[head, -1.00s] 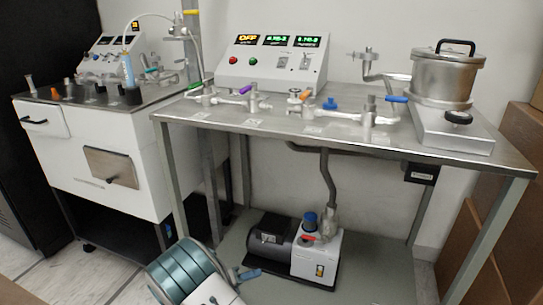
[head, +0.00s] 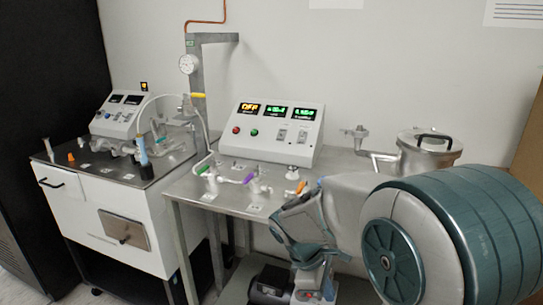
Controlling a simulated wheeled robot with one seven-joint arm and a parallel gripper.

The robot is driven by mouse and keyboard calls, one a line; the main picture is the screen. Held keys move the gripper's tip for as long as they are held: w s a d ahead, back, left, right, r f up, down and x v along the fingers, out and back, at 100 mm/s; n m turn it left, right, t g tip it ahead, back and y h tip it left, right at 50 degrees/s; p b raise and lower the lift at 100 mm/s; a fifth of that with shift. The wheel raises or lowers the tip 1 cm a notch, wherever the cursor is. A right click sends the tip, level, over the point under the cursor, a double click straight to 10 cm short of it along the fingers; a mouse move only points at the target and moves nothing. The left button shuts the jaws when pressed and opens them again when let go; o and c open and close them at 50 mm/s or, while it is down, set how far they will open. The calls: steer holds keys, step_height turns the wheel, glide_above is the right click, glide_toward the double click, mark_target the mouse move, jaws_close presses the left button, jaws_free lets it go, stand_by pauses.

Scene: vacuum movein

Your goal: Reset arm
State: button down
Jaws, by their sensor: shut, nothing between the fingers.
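My arm shows in the head view as a large teal-and-grey joint (head: 395,262) at the lower right, with a pale link reaching left from it. My gripper (head: 303,230) is at the end of that link, in front of the table's front edge. It is shut and empty. The arm hides the right front of the steel table (head: 225,200) and most of the valves there.
A control box (head: 270,135) and a lidded steel pot (head: 428,150) stand on the table. Purple (head: 249,178) and green (head: 202,169) valve handles show at its left. A pump (head: 268,285) sits below. A white cabinet (head: 85,205) stands left.

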steer(key=s+d+r+m+t+y+p, duration=0.1)
steer(key=s+r+m+y+p, duration=0.1)
steer(key=s+r+m+p, duration=0.3)
steer(key=s+d+r+m+t+y+p, duration=0.1)
steer(key=s+r+m+p, duration=0.5)
steer(key=r, duration=0.8)
steer(key=s+m+t+y, duration=0.1)
steer(key=m+y, duration=0.1)
steer(key=shift+d+m+p, duration=0.3)
steer(key=shift+m, duration=0.1)
